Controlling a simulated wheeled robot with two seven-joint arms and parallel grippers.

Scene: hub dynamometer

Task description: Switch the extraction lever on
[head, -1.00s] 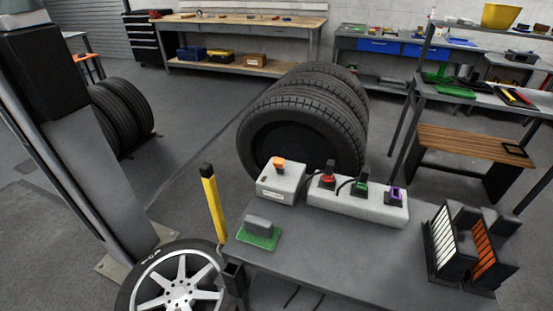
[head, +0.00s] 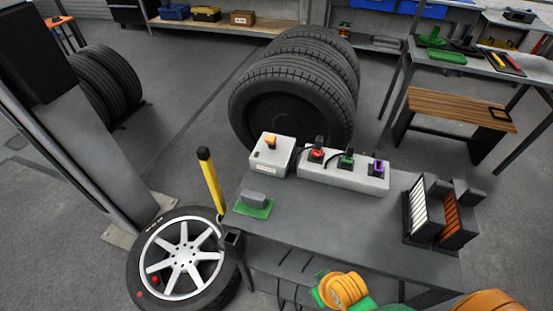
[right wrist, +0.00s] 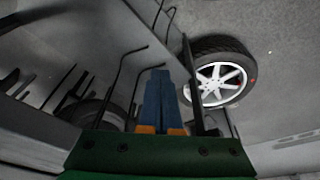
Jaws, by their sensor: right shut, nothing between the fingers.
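A yellow lever with a black grip (head: 210,180) stands nearly upright at the left edge of the grey bench. A grey box with an orange switch (head: 271,143) sits at the bench's back left; its label is too small to read. I cannot tell which of these is the extraction lever. My right gripper (right wrist: 158,78) shows in the right wrist view, its blue fingers shut and empty, below or beside the bench's dark frame. In the head view only orange and green parts of my arm show at the bottom edge. My left gripper is out of view.
A white strip with red, green and purple plugs (head: 343,171) lies behind a green-based grey block (head: 254,203). A black rack (head: 436,212) stands at the bench's right. A wheel (head: 183,258) lies on the floor at left; it also shows in the right wrist view (right wrist: 218,82). The bench's middle is clear.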

